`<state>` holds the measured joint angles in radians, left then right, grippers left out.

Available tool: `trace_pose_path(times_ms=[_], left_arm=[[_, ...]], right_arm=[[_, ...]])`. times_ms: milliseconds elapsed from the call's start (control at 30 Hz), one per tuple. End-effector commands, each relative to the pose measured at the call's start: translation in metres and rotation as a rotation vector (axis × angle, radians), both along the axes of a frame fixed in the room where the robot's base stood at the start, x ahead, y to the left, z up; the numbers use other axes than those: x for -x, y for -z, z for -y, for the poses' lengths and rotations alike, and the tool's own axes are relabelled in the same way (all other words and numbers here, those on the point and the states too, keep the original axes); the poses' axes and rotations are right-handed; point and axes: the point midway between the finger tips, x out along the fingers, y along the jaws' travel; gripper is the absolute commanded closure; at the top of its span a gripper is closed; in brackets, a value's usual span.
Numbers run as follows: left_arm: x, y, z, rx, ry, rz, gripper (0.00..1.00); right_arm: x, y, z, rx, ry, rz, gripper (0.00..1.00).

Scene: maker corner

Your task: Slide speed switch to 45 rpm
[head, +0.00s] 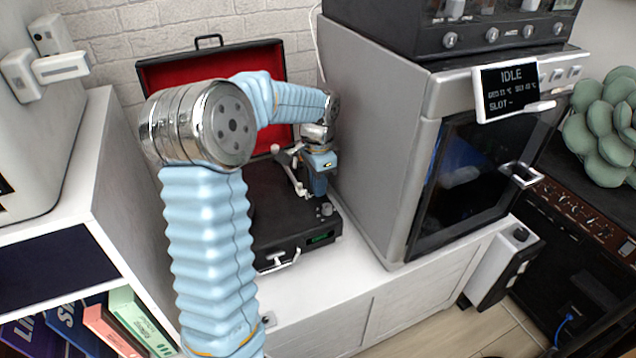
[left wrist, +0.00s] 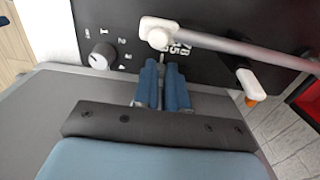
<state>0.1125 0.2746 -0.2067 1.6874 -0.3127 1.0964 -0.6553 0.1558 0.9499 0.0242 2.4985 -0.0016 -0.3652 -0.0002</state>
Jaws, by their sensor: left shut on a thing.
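The record player (head: 284,238) is a black deck with its red-lined lid (head: 215,68) standing open. My left gripper (head: 318,188) points down over the right side of the deck, near the knob. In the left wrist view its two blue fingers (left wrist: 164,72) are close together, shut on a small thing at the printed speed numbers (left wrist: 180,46). This is apparently the speed switch, which the fingers hide. I cannot tell which speed it is set to. My right gripper is not in view.
The silver tonearm (left wrist: 240,48) runs close beside the fingers. A numbered knob (left wrist: 101,57) sits left of them. A grey oven-like machine (head: 375,130) stands close to the right of the record player. A white shelf (head: 105,180) stands on the left.

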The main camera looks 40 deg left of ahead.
Motion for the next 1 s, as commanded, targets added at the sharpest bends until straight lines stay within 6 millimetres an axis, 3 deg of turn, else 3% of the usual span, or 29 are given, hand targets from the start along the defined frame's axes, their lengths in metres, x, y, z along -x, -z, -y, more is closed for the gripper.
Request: trace_pose_path(times_ms=[667,833,1000], left_arm=[[0.0,-0.001,0.0,0.0,0.0,0.001,1.0],[-0.005,-0.003,-0.011,0.0,-0.002,0.0,1.0],[-0.006,-0.001,-0.011,0.0,0.0,0.001,1.0]], right_arm=[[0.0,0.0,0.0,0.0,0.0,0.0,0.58],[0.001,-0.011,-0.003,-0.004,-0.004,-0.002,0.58],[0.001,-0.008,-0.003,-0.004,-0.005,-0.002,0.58]])
